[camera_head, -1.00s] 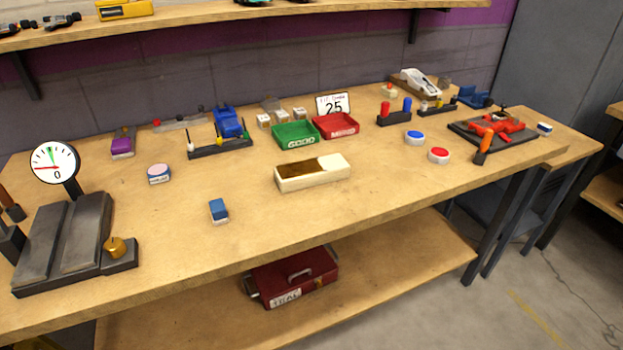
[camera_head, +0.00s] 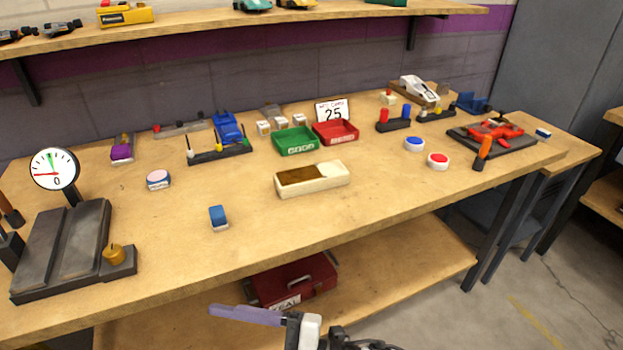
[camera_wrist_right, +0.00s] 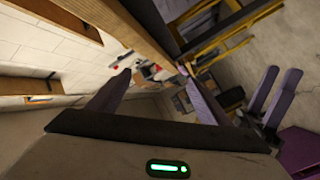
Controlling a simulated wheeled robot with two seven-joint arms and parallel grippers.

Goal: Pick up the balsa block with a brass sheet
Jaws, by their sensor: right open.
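The balsa block with a brass sheet (camera_head: 334,170) lies near the middle of the bench in the head view. It is long and cream, with a brownish brass inset over its left part. My right gripper shows at the bottom of the head view as one purple finger (camera_head: 248,314), below and in front of the bench edge, well apart from the block. In the right wrist view, my right gripper (camera_wrist_right: 157,88) is open and empty. Two more purple fingers, apparently my left gripper (camera_wrist_right: 274,92), stand apart there. I cannot make out the block in that view.
A blue block (camera_head: 218,216) lies left of the balsa block. A green tray (camera_head: 296,142) and a red tray (camera_head: 336,132) stand behind it. A dial scale (camera_head: 54,168) is at left, round buttons (camera_head: 437,160) at right. The bench in front of the block is clear.

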